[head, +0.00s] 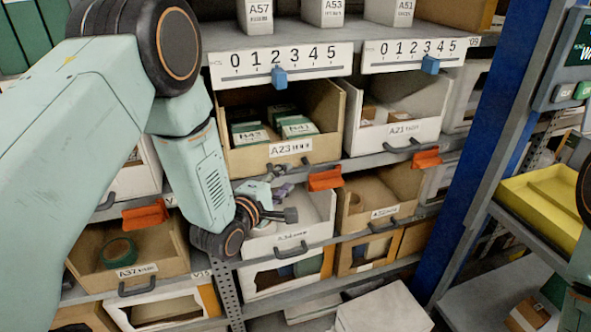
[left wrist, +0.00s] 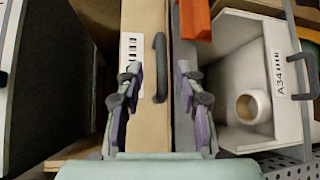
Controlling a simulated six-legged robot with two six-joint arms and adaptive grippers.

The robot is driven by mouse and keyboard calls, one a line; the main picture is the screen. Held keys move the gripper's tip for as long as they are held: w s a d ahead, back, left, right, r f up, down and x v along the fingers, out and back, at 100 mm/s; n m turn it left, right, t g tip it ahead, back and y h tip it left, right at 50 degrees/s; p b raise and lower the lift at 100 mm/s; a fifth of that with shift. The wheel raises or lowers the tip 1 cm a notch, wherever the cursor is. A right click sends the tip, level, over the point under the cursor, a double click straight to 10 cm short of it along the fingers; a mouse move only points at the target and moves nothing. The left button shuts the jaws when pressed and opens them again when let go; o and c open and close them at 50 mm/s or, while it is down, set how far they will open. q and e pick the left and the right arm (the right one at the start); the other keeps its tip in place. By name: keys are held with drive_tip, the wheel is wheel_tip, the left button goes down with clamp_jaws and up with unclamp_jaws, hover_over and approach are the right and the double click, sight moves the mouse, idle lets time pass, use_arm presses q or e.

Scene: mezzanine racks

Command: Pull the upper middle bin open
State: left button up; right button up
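The upper middle bin, A23 (head: 255,158), is a brown cardboard box holding green and white packs (head: 298,127). It sits shut in the rack, front face level with its neighbours. My left gripper (head: 277,192) is just below its front in the head view, partly hidden by my own wrist. In the left wrist view, turned sideways, the bin's front (left wrist: 133,22) fills the middle and its dark handle (left wrist: 160,68) shows. My left gripper's fingers (left wrist: 158,85) are open, one on each side of the handle, with visible gaps. My right gripper is out of view.
White bin A34 (left wrist: 229,120) sits directly below, with a roll (left wrist: 253,107) inside. White bin A21 (head: 391,133) is to the right. Orange tags (head: 325,178) hang on the shelf edge. A blue post (head: 480,170) and yellow tray (head: 540,190) stand right.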

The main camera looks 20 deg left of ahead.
sight(291, 173)
use_arm(q)
drive_tip(key=x, duration=0.3)
drive_tip(key=a+x, duration=0.1)
drive_tip(key=shift+w+d+f+b, duration=0.15)
drive_tip(key=shift+w+f+b, duration=0.15)
drive_tip(key=shift+w+b, duration=0.1)
drive_tip(key=shift+w+d, duration=0.4)
drive_tip(key=shift+a+r, duration=0.1)
drive_tip(key=shift+a, duration=0.15)
drive_tip(key=shift+d, duration=0.2)
drive_tip(key=c, duration=0.5)
drive_tip(key=shift+a, duration=0.1)
clamp_jaws()
